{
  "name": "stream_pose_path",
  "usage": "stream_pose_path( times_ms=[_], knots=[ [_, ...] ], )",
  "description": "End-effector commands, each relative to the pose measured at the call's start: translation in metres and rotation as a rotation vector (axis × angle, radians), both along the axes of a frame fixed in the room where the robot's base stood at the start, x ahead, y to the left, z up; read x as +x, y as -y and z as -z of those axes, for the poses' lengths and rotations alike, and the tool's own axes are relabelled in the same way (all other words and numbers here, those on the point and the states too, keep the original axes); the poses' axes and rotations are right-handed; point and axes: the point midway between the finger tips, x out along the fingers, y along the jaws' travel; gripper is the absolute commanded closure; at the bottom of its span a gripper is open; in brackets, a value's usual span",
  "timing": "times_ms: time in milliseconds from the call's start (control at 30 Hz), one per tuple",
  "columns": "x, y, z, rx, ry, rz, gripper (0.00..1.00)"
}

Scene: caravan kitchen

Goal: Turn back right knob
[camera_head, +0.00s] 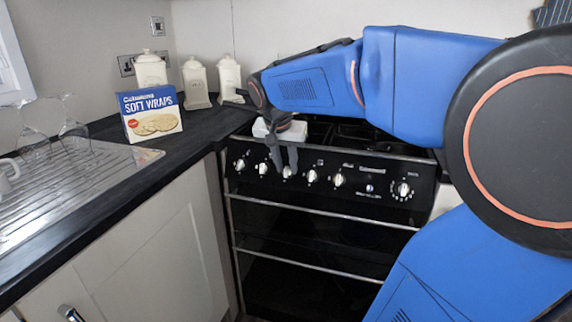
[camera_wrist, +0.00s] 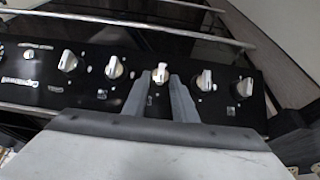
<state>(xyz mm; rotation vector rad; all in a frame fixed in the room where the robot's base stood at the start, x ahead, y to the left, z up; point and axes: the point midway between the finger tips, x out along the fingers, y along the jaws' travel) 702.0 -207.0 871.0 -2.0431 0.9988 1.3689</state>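The black cooker's front panel (camera_head: 325,168) carries a row of white-and-silver knobs, with a larger one (camera_head: 403,189) at the right end. Which knob is the back right one cannot be read from the markings. My gripper (camera_head: 284,162) points down in front of the panel at the third knob from the left (camera_head: 287,172). In the wrist view, my gripper (camera_wrist: 161,78) has its two fingertips apart, one each side of that knob (camera_wrist: 160,73). Small gaps show between fingers and knob, and I see no clear contact. Neighbouring knobs (camera_wrist: 114,67) and (camera_wrist: 204,80) stand on either side.
Oven rails (camera_head: 320,212) run below the panel. A soft wraps box (camera_head: 150,113) and white canisters (camera_head: 196,84) stand on the left counter. My arm covers much of the right side.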

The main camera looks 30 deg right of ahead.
Motion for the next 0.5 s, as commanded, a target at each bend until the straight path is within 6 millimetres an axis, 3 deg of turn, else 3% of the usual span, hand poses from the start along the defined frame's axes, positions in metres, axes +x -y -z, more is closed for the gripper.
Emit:
stream_pose_path(
  times_ms=[500],
  knots=[
    [0.0045, -0.0041, 0.0010, -0.099, -0.128, -0.078, 0.97]
  ],
)
